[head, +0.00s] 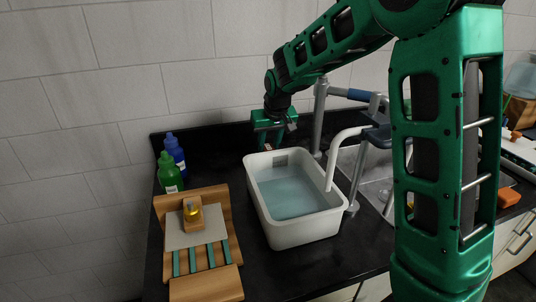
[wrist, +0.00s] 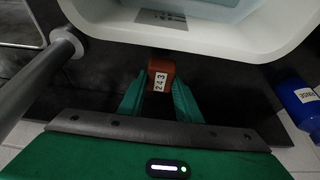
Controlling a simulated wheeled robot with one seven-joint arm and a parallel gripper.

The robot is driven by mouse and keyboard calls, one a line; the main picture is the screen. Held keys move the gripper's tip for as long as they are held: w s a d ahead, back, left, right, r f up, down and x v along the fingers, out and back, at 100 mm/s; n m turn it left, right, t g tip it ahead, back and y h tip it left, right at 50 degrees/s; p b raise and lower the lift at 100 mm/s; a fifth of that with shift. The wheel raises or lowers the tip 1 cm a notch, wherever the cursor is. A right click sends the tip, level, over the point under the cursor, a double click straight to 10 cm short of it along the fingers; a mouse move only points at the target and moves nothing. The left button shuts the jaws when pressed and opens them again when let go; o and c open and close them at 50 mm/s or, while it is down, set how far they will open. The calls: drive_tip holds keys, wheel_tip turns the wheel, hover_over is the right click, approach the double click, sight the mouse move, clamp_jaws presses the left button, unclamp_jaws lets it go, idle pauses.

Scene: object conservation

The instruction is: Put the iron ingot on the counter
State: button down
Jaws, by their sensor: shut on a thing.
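My gripper (head: 268,141) is behind the far end of the white basin, pointing down. In the wrist view, my gripper (wrist: 160,100) has its green fingers shut on a reddish-brown block with a "243" label (wrist: 161,74), likely the iron ingot. Its far end is near the basin's rim. Only a small reddish bit of the block (head: 267,147) shows in the head view. The dark counter (head: 285,268) lies below. I cannot tell whether the block touches the counter or hangs just above it.
The white basin (head: 256,205) holds water, with a white spout over its right side. Green (head: 170,173) and blue (head: 175,152) bottles stand at the left. Grey pipes (head: 318,115) rise right of my gripper. The front counter is clear.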

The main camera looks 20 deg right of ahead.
sight(269, 149)
drive_tip(key=shift+f, duration=1.65)
drive_tip(key=shift+f, duration=0.1)
drive_tip(key=c, duration=1.3)
unclamp_jaws()
drive_tip(key=v, duration=1.2)
drive_tip(key=shift+s, duration=0.1)
